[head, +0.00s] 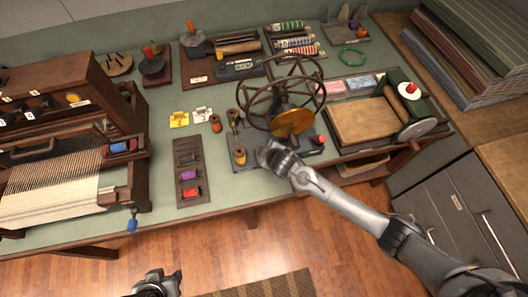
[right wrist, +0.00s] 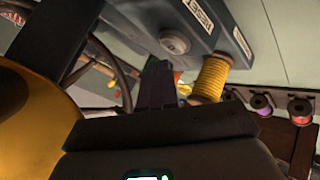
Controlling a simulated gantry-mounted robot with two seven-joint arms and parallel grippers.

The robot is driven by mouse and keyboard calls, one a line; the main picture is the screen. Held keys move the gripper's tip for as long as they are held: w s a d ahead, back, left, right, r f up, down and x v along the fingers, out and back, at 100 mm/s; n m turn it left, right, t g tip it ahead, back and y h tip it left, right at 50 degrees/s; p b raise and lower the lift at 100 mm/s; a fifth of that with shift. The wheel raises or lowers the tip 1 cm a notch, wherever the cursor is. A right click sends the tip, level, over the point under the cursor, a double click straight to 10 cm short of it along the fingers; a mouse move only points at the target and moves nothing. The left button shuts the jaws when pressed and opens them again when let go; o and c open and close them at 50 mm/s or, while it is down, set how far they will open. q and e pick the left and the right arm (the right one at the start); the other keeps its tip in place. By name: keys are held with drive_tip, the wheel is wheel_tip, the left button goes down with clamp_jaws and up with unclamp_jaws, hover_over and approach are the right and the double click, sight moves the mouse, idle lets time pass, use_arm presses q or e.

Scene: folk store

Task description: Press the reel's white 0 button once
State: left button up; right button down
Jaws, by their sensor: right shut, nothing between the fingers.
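The reel (head: 293,123) stands on the green table, with a large dark spoked wheel, a yellow disc and a grey base. My right gripper (head: 268,152) is at the front of that base, below the disc, and partly covers it. In the right wrist view its dark fingers (right wrist: 160,84) are together and empty. A round pale button (right wrist: 174,42) shows on the grey housing just above the fingertips; contact cannot be told. I cannot read a 0 on it. My left gripper (head: 157,284) is at the bottom edge, away from the table; its fingers are unclear.
A yellow thread spool (right wrist: 212,78) stands close to the right fingers. A tray of coloured spools (head: 190,172) lies left of the reel. A drum carder (head: 362,120) stands to the right and a loom (head: 60,190) at the far left.

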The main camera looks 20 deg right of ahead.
idle(0.3)
drive_tip(key=shift+f, duration=0.15)
drive_tip(key=shift+f, duration=0.25)
drive_tip(key=shift+f, duration=0.1)
idle(0.4)
drive_tip(key=shift+f+b, duration=0.4)
drive_tip(key=shift+f, duration=0.05)
drive_tip(key=shift+r, duration=0.15)
idle(0.5)
drive_tip(key=shift+r+p, duration=0.4)
drive_tip(key=shift+p, duration=0.2)
drive_tip(key=shift+r+p, duration=0.35)
drive_tip(key=shift+p, duration=0.05)
